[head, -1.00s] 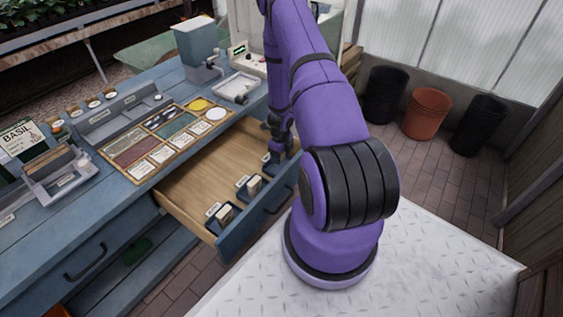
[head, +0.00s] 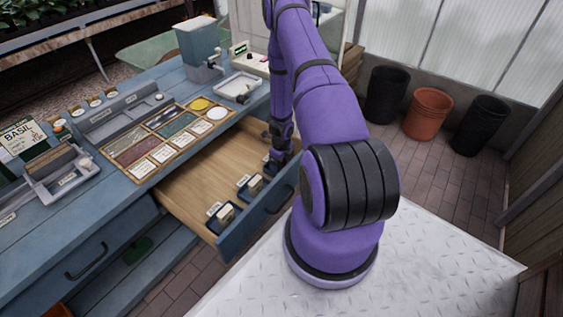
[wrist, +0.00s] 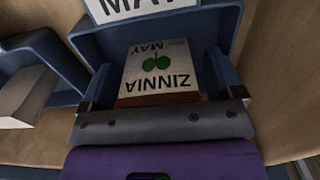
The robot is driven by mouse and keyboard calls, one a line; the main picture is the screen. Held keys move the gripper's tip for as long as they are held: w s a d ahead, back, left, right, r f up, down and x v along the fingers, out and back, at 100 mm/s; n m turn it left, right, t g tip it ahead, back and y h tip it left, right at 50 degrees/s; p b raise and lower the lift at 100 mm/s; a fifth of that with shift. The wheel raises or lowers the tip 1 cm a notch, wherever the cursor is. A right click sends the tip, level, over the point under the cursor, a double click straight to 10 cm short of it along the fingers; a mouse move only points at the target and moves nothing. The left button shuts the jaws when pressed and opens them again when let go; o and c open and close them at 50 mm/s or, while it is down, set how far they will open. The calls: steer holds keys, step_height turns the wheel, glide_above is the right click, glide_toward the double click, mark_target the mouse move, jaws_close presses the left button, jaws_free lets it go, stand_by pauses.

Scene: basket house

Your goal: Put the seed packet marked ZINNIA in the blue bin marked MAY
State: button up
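The seed packet marked ZINNIA and MAY (wrist: 160,72) is inside the blue bin marked MAY (wrist: 88,42). Its print is upside down in the wrist view. My gripper (wrist: 165,95) is over this bin, its fingers spread on either side of the packet, with gaps showing beside it. In the head view my gripper (head: 279,158) reaches down into the open drawer (head: 183,190) at its far right end. There the bin is largely hidden by my gripper.
Two more blue bins (head: 223,215) (head: 250,186) with pale packets stand along the drawer front. One shows at the left of the wrist view (wrist: 48,70). The bench (head: 60,235) holds a seed tray (head: 165,138) and a BASIL card (head: 22,140). The drawer's back is clear.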

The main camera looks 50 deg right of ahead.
steer(key=shift+r, duration=0.1)
step_height(320, 180, up, 12)
steer(key=shift+r, duration=0.1)
steer(key=w+a+r+n+t, duration=0.1)
steer(key=w+a+r+n, duration=0.2)
steer(key=r, duration=0.5)
steer(key=w+a+r+n+t+y, duration=0.1)
steer(key=w+a+r+n, duration=0.1)
steer(key=a+r+n, duration=0.35)
steer(key=w+a+r+n+t, duration=0.1)
steer(key=w+a+r+n, duration=0.1)
steer(key=r, duration=0.8)
steer(key=s+a+r+n, duration=0.3)
steer(key=a+r+n, duration=0.25)
steer(key=r, duration=0.25)
steer(key=s+a+r+n, duration=0.2)
steer(key=a+r+n, duration=0.3)
steer(key=r, duration=0.4)
steer(key=s+a+r+n, duration=0.3)
steer(key=s+n, duration=0.1)
steer(key=s, duration=0.3)
steer(key=s+a+r+n+t, duration=0.1)
steer(key=s+a+r+n, duration=0.2)
steer(key=s+r+n, duration=0.1)
steer(key=s+a+r+n+t+h, duration=0.1)
steer(key=s+a+r+n, duration=0.3)
steer(key=s, duration=0.5)
steer(key=shift+s+n, duration=0.35)
steer(key=shift+n, duration=0.65)
